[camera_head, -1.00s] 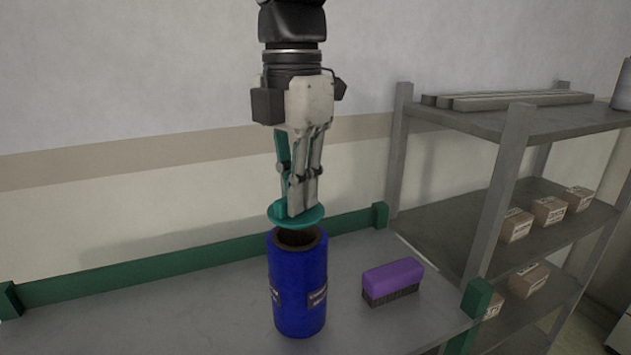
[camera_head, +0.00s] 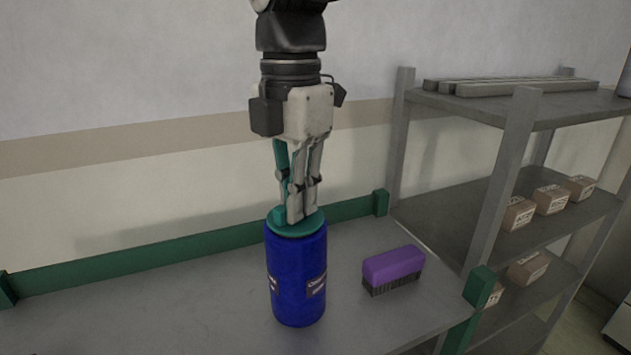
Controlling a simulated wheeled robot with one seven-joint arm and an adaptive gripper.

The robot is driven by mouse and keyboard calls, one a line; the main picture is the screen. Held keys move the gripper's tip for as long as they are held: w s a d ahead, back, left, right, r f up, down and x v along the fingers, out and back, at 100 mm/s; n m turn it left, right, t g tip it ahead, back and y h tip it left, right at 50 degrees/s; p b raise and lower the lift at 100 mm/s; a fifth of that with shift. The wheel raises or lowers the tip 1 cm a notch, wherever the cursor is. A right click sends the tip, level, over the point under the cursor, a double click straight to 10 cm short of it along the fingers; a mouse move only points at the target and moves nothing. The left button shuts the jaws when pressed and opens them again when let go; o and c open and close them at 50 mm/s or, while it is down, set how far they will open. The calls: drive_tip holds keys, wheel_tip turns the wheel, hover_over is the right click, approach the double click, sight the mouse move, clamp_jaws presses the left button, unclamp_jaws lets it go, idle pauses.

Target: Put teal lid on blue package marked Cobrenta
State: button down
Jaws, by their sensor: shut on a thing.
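The blue package (camera_head: 297,281) is an upright cylinder on the grey table, with small labels on its side; their print is too small to read surely. The teal lid (camera_head: 310,227) lies flat over the package's top and covers its opening. It looks in contact with the rim, though I cannot tell whether it is fully seated. My gripper (camera_head: 294,215) points straight down above the package, shut on the lid's teal knob, which shows partly at the left of the fingers.
A purple brush (camera_head: 393,268) with dark bristles lies on the table (camera_head: 190,310) right of the package. A green rail (camera_head: 150,251) runs along the table's back edge. A grey shelf (camera_head: 515,110) with several cartons stands at the right. The table's left part is clear.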

idle(0.4)
drive_tip(key=c, duration=1.6)
unclamp_jaws()
wheel_tip(320, 180, up, 11)
drive_tip(key=s+d+f+m+t+b, duration=0.1)
drive_tip(key=s+d+f+m+t, duration=0.1)
drive_tip(key=d+f+m, duration=0.4)
drive_tip(key=s+d+f+m+t+b, duration=0.1)
drive_tip(key=s+d+f+m, duration=0.2)
drive_tip(key=d+f+m, duration=0.4)
drive_tip(key=s+d+f+m+t+b, duration=0.1)
drive_tip(key=s+d+f+m+t, duration=0.1)
drive_tip(key=d+f+m, duration=0.5)
drive_tip(key=shift+s+d+m+t, duration=0.1)
drive_tip(key=shift+s+d+m, duration=0.3)
drive_tip(key=shift+m, duration=0.9)
drive_tip(key=shift+s+d+m+t, duration=0.1)
drive_tip(key=shift+d+m, duration=0.65)
drive_tip(key=shift+m, duration=0.55)
drive_tip(key=shift+s+d+m+t, duration=0.15)
drive_tip(key=shift+d+m, duration=0.4)
drive_tip(key=shift+m, duration=0.75)
